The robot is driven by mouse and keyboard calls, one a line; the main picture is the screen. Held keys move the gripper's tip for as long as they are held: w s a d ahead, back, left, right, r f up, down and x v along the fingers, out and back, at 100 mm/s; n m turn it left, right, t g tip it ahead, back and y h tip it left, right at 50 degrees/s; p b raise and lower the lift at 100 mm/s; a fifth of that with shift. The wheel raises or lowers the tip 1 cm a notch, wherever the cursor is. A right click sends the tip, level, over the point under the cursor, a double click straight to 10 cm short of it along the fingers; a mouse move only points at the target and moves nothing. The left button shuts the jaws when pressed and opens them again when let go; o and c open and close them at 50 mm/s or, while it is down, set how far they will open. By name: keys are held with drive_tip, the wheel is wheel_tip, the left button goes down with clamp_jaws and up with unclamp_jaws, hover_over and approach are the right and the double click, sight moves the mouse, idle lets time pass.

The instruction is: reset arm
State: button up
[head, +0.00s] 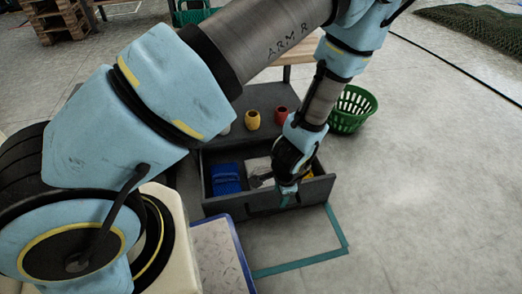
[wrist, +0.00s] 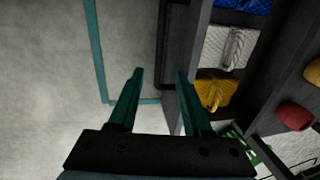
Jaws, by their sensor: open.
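My arm crosses the head view from the lower left to the upper right and bends down to my gripper (head: 288,190), which is over the front edge of an open drawer (head: 224,206). In the wrist view my gripper (wrist: 157,92) shows two teal fingers spread apart with nothing between them. The drawer front and its dark handle (wrist: 164,45) lie just beyond the fingers. In the drawer are a blue net bundle (head: 226,178), a white one (wrist: 225,45) and a yellow one (wrist: 214,92). The gripper partly hides the drawer's contents in the head view.
A yellow spool (head: 252,120) and a red spool (head: 281,116) stand on the dark surface behind the drawer. A green basket (head: 352,108) stands at its right. Teal tape (head: 300,262) marks the floor in front. Open floor lies to the right.

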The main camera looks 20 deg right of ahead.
drive_tip(key=w+a+r+n, duration=0.4)
drive_tip(key=w+r+n, duration=0.1)
drive_tip(key=w+r, duration=0.35)
drive_tip(key=w+a+r+n, duration=0.2)
drive_tip(key=a+r+n, duration=0.5)
drive_tip(key=a+r, duration=0.45)
drive_tip(key=w+a+r+n, duration=0.3)
drive_tip(key=a+r+n, duration=0.3)
drive_tip(key=a+r, duration=0.5)
wheel_tip(320, 180, up, 37)
drive_tip(key=a+p, duration=0.1)
drive_tip(key=p, duration=3.6)
drive_tip(key=shift+s+a+g+p, duration=0.3)
drive_tip(key=shift+p, duration=0.1)
drive_tip(key=shift+d, duration=0.1)
